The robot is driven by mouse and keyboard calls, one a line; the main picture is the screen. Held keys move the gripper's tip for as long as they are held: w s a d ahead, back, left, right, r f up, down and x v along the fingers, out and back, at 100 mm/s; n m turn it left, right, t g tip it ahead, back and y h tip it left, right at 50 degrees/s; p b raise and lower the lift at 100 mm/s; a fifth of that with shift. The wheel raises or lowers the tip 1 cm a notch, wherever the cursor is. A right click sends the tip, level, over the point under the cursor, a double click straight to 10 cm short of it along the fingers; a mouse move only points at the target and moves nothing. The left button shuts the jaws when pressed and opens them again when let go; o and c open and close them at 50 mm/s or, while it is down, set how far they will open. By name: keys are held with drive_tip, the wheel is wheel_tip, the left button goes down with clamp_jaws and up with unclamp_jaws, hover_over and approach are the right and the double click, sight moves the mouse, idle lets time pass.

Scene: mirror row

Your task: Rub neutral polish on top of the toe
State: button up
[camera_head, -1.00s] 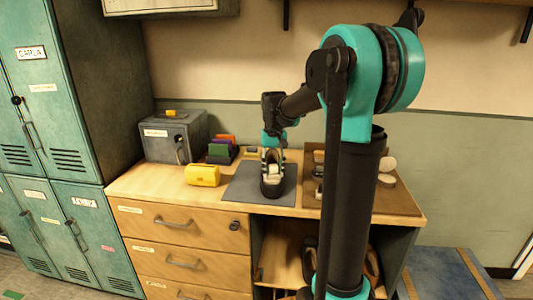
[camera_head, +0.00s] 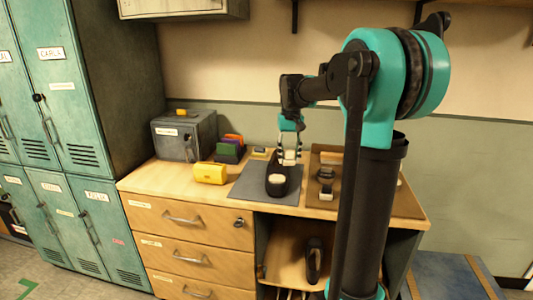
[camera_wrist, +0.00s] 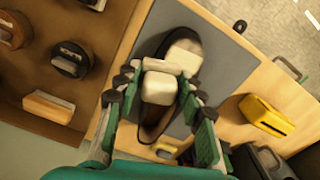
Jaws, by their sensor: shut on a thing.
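A dark shoe (camera_head: 276,186) lies on a grey mat (camera_head: 249,190) on the wooden bench. My gripper (camera_head: 290,157) is at the shoe's far end. It is shut on a cream block, seen between the fingers in the wrist view (camera_wrist: 160,89). From above, my gripper (camera_wrist: 169,68) and the block cover part of the shoe (camera_wrist: 150,45). A second pale patch (camera_wrist: 183,53) shows on the shoe beyond the block; I cannot tell what it is. Whether the block touches the shoe is unclear.
A brown tray (camera_head: 407,205) with brushes and round items stands right of the mat. A yellow case (camera_head: 210,173), coloured blocks (camera_head: 230,149) and a grey metal box (camera_head: 184,136) stand to the left. My arm hides part of the tray.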

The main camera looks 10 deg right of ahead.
drive_tip(key=shift+r, duration=1.05)
